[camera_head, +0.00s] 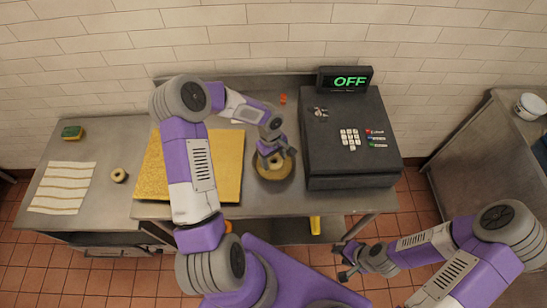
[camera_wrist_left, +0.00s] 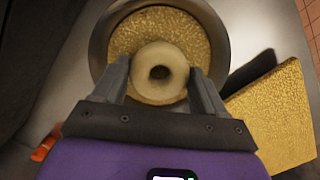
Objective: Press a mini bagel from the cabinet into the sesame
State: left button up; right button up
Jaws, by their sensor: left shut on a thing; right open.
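My left gripper (camera_head: 274,152) is shut on a pale ring-shaped mini bagel (camera_wrist_left: 160,57) and holds it over the round sesame dish (camera_head: 256,181). In the left wrist view the bagel is between the two fingers, in front of the golden sesame (camera_wrist_left: 125,40) inside the dark dish rim. I cannot tell whether the bagel touches the sesame. A second mini bagel (camera_head: 119,175) lies on the left counter. My right gripper (camera_head: 344,262) is open and empty, low at the front, apart from the counter.
A black cash register (camera_head: 350,140) with an OFF display stands right of the dish. A golden textured board (camera_head: 150,178) lies left of it. A striped cloth (camera_head: 62,187) and sponge (camera_head: 72,132) are on the left counter. A small orange object (camera_head: 283,99) lies behind the dish.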

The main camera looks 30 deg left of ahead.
pick_arm(q)
jog(key=shift+f+b, duration=0.4)
jog(key=shift+b, duration=0.05)
dwell(0.9)
jog(key=shift+r, duration=0.15)
dwell(0.7)
notch_tip(320, 180, up, 10)
jog(key=p, duration=0.6)
dwell(0.3)
dwell(0.4)
